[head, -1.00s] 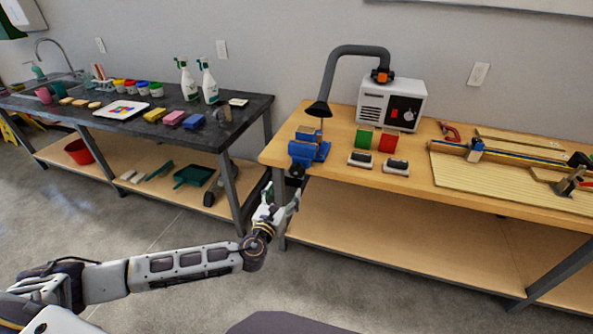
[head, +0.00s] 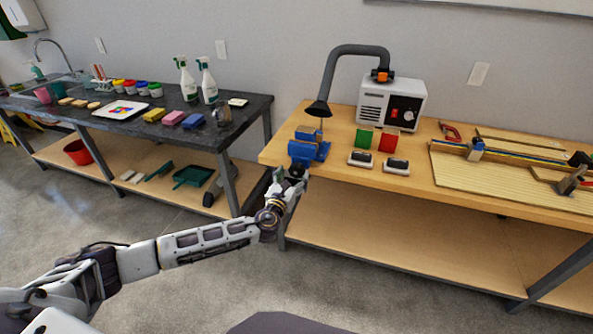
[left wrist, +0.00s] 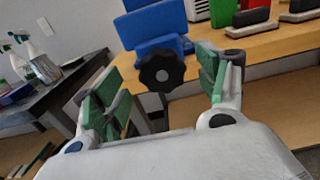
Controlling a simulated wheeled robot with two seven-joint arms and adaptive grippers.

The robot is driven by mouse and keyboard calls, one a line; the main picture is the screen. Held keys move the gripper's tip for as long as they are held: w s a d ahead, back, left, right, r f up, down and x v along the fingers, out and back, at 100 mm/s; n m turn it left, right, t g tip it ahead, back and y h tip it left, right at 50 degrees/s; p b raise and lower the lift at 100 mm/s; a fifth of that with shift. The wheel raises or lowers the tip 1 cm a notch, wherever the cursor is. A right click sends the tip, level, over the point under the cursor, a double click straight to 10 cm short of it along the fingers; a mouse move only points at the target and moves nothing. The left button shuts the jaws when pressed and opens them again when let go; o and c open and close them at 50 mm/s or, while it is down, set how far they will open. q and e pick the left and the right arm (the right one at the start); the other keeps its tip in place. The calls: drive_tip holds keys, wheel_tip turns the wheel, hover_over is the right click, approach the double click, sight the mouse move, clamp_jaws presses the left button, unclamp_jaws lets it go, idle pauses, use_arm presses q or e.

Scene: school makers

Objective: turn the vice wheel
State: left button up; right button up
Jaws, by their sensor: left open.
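A blue vice (head: 308,149) is mounted at the left front corner of the wooden workbench. Its black wheel (left wrist: 161,71) faces me in the left wrist view, below the blue body (left wrist: 155,30). In the head view the wheel (head: 296,172) shows small and partly behind my gripper. My left gripper (head: 288,180) is just in front of the wheel. In the left wrist view its green-padded fingers (left wrist: 160,95) are spread, with the wheel beyond and between them. I cannot tell whether they touch it. My right gripper is not in view.
The wooden workbench (head: 450,206) carries a white extractor box (head: 391,104) with a bent hose (head: 345,52), red and green blocks, and two black-topped erasers (head: 361,159). A dark sink counter (head: 85,115) stands left, with a gap between. Open floor lies in front.

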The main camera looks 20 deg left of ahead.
sight(295, 171)
use_arm(q)
drive_tip(key=w, duration=0.2)
drive_tip(key=shift+w, duration=1.25)
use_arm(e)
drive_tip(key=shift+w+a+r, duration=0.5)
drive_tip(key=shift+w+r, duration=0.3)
use_arm(q)
drive_tip(key=shift+c, duration=0.2)
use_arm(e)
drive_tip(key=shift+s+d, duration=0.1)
use_arm(q)
drive_tip(key=c, duration=0.9)
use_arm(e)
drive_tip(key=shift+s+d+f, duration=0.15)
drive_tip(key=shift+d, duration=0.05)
use_arm(q)
drive_tip(key=shift+b, duration=0.3)
